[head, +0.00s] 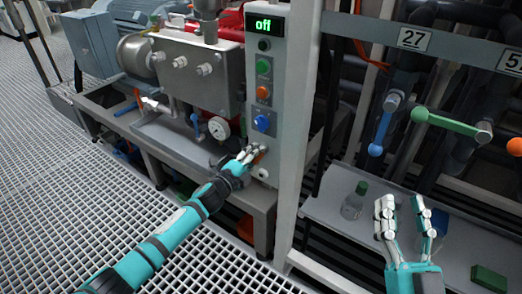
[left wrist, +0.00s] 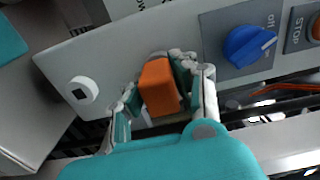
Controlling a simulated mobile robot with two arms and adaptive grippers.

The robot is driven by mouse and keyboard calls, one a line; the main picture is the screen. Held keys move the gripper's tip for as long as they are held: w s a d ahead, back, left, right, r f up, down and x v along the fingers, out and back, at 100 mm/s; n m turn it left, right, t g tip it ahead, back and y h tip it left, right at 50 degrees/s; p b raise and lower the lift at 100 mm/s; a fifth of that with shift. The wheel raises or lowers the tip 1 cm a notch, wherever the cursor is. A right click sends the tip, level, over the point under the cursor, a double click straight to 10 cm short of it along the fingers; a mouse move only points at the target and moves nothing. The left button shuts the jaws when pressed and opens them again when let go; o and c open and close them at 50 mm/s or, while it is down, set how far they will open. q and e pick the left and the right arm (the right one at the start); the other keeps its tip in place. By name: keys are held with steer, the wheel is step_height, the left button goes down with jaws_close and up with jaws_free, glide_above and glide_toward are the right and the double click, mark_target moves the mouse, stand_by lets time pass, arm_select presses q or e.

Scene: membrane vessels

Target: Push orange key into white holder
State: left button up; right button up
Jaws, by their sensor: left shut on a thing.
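My left gripper (head: 252,154) is at the lower part of the grey control panel. Its fingers are shut on the orange key (left wrist: 158,88), one on each side of it in the left wrist view. In the head view the fingers cover most of the key. A round white holder (left wrist: 84,90) with a small dark slot sits on the panel, left of the key in the left wrist view and apart from it. The holder also shows just below the gripper in the head view (head: 263,173). My right gripper (head: 406,220) is open and empty at the lower right.
A blue rotary knob (left wrist: 248,45) is on the panel beside the key, with a STOP button (left wrist: 316,28) further along. Pipes with blue (head: 382,128) and green (head: 450,124) handles and a shelf with a bottle (head: 354,202) are at right.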

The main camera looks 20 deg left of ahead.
arm_select(q)
jaws_close()
steer(key=shift+s+a, duration=0.15)
steer(key=shift+s, duration=0.2)
steer(key=shift+s+p, duration=0.2)
steer(key=shift+p, duration=0.1)
steer(key=shift+p+v, duration=1.05)
steer(key=shift+v, duration=1.4)
arm_select(e)
step_height(320, 180, down, 11)
steer(key=w+d+g+h, duration=0.1)
steer(key=g+h, duration=0.1)
steer(key=g, duration=0.5)
steer(key=shift+d+f+h, duration=0.15)
steer(key=shift+h, duration=0.15)
steer(key=shift+w, duration=0.1)
